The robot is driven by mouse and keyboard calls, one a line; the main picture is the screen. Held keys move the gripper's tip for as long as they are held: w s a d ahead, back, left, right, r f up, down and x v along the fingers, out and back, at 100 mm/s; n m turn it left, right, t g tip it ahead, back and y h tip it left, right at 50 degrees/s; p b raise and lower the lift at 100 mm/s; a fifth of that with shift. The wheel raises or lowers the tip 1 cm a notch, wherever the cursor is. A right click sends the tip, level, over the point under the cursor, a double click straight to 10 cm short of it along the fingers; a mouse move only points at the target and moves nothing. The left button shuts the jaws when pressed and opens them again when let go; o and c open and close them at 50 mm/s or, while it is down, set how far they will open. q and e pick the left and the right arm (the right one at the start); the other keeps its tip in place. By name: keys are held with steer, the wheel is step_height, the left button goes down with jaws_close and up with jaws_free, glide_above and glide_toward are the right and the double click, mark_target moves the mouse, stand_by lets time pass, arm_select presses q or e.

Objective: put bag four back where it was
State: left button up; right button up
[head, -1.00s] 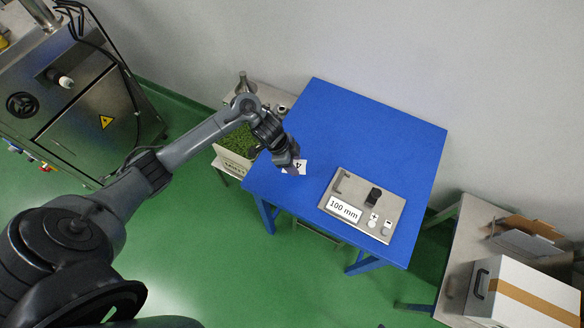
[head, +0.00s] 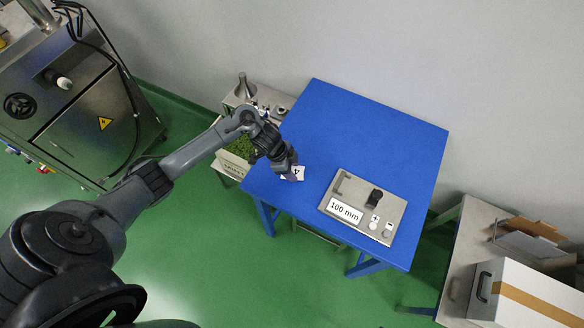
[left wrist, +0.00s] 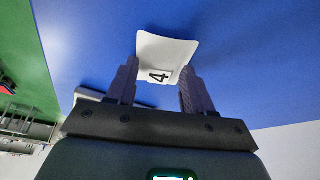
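Bag four (head: 298,173), a small white packet marked "4", is at the tips of my left gripper (head: 289,175), over the front left part of the blue table (head: 375,125). In the left wrist view, bag four (left wrist: 165,52) sits between the two fingers of my left gripper (left wrist: 160,85), which hold it by its sides and stand about a bag's width apart. Whether the bag touches the tabletop cannot be told. My right gripper is not in view.
A metal device labelled "100 mm" (head: 354,187) lies on the table, right of the bag. A crate with green contents (head: 233,162) stands beyond the table's left edge. A white box (head: 525,292) is at the lower right. The table's back half is clear.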

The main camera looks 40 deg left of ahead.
arm_select(q)
steer(key=o, duration=0.4)
steer(key=shift+s, duration=0.1)
steer(key=shift+f, duration=0.1)
